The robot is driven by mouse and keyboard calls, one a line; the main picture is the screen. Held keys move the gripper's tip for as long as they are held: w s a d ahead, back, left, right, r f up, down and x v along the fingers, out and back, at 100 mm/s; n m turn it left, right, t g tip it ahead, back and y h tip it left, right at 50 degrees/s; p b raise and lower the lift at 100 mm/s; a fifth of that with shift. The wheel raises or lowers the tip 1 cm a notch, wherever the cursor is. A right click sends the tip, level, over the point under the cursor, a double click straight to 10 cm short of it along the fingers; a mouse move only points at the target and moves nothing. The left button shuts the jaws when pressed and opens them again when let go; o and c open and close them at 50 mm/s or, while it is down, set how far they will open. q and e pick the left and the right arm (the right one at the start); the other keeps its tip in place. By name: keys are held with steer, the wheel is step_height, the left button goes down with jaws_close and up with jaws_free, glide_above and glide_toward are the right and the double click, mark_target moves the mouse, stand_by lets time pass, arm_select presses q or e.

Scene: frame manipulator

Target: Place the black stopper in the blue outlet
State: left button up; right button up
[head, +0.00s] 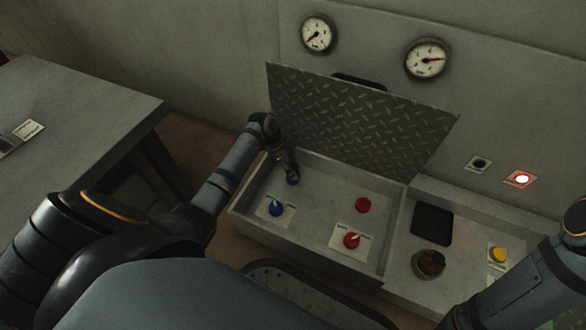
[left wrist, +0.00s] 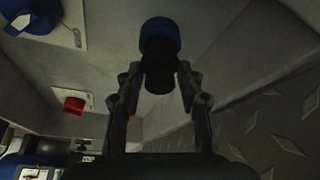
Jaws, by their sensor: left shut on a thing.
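My left gripper (head: 291,165) reaches down into the back left of the open grey box (head: 325,188). In the left wrist view its fingers (left wrist: 160,75) are shut on the black stopper (left wrist: 158,62), a short dark cylinder. The blue outlet (head: 293,181) is a short blue cylinder right below the fingers. In the left wrist view the blue outlet (left wrist: 160,32) is in line with the stopper and partly hidden by it. I cannot tell whether the stopper is inside it or just in front of it. My right arm shows at the right; its gripper is out of view.
A blue knob (head: 276,209), a red knob (head: 351,241) and a red outlet (head: 363,204) are in the box. The raised tread-plate lid (head: 360,120) stands close behind my gripper. A yellow knob (head: 498,255) and black square (head: 432,224) lie right. A red lamp (head: 522,179) glows.

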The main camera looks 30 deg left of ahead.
arm_select(q)
steer(key=shift+f, duration=0.6)
steer(key=o, duration=1)
steer(key=shift+o, duration=0.2)
